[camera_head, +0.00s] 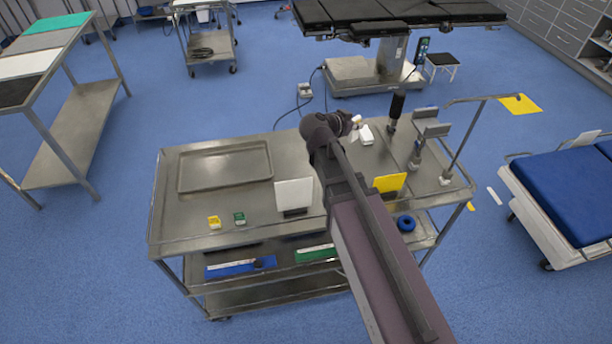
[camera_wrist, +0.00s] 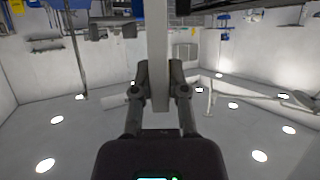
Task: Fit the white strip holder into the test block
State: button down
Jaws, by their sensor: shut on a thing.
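My gripper (camera_wrist: 160,78) is shut on a long pale strip, which I take for the white strip holder (camera_wrist: 157,35). In the wrist view the strip runs from between the fingertips up past the top edge. In the head view my gripper (camera_head: 352,123) is above the back right part of the steel trolley, and a small cream piece (camera_head: 357,119) shows at its tip. A small white block (camera_head: 366,135), perhaps the test block, stands on the trolley just right of and below the gripper. Its slot is too small to make out.
A black-handled tool (camera_head: 397,104) and metal stand (camera_head: 463,142) rise at right.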

jog(key=w+a+f+n+t+y+b, duration=0.1)
jog(key=a+f+b, duration=0.4)
jog(key=a, duration=0.6)
jog(key=w+a+f+n+t+y+b, duration=0.1)
jog(key=a+f+b, duration=0.4)
jog(key=a, duration=0.7)
jog(key=shift+w+f+n+y+b, duration=0.3)
jog(key=shift+w+f+n+y, duration=0.15)
jog(key=shift+w+f, duration=0.7)
jog(key=shift+w+r, duration=0.1)
notch_tip(320, 180, down, 6)
jog(key=b, duration=0.6)
jog(key=shift+f+b, duration=0.2)
jog(key=shift+b, duration=0.1)
jog(key=shift+f+b, duration=1.75)
jog(key=shift+f, duration=0.2)
jog(key=c, duration=0.7)
grip_release()
jog(key=shift+o, duration=0.2)
